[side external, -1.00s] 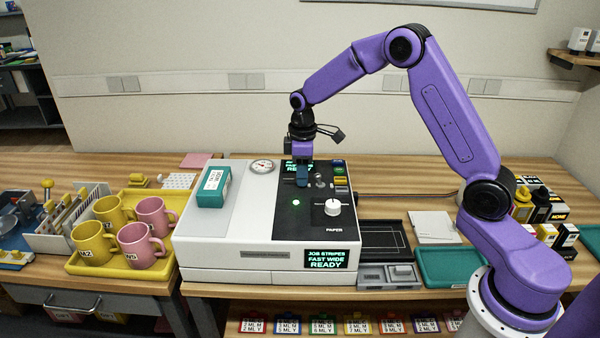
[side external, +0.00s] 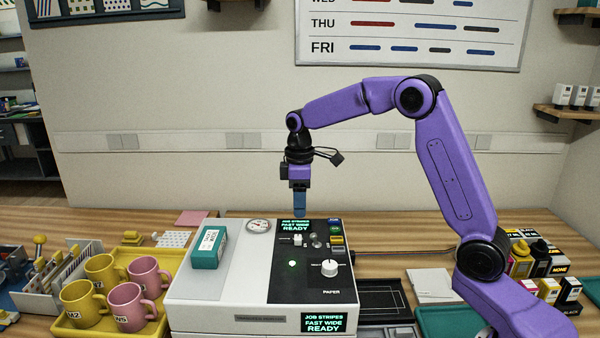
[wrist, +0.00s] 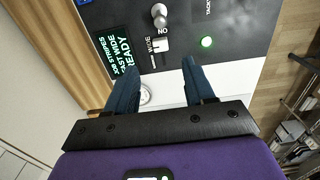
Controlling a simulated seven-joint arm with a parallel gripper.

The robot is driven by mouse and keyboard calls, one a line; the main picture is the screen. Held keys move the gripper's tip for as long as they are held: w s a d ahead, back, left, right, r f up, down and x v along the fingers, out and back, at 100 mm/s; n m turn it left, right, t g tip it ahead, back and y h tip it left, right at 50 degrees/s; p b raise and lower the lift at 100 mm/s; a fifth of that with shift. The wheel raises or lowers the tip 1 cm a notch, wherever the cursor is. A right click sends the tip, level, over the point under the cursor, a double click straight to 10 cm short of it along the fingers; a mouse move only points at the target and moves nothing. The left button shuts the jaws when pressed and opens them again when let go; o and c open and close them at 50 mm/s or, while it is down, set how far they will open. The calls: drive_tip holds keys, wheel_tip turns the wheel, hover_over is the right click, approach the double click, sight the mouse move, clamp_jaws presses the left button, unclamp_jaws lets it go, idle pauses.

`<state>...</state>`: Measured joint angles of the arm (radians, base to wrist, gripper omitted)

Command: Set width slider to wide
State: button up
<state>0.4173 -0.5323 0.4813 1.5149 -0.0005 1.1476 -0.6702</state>
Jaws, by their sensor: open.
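The width slider (wrist: 160,45) is a small white knob on the black control panel, beside the word WIDE in the wrist view. In the side view the slider (side external: 298,240) stands just below the panel screen (side external: 296,226), which reads JOB STRIPES FAST WIDE READY. A second screen (side external: 324,323) on the press front reads the same. My gripper (side external: 299,212) is raised above the panel, clear of the slider. In the wrist view my gripper (wrist: 160,68) is open, with nothing between its blue fingers.
A round white knob (side external: 330,267) and metal toggles stand on the panel. A teal box (side external: 209,247) lies on the press's light left side, near a gauge (side external: 258,225). Pink and yellow mugs stand on a yellow tray (side external: 66,326) at left.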

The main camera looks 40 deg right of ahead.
wheel_tip(320, 180, up, 8)
idle(0.6)
drive_tip(key=s+a+f+n, duration=0.1)
drive_tip(key=s+a, duration=0.4)
drive_tip(key=s, duration=0.4)
drive_tip(key=s+a+f+n, duration=0.1)
drive_tip(key=s+a+f, duration=0.1)
drive_tip(key=s+a, duration=0.5)
drive_tip(key=s+d+f, duration=0.3)
drive_tip(key=s, duration=0.7)
drive_tip(key=s+d+f+n, duration=0.1)
drive_tip(key=s+d+f, duration=0.2)
drive_tip(key=s, duration=0.8)
drive_tip(key=shift+n, duration=0.3)
idle(1.4)
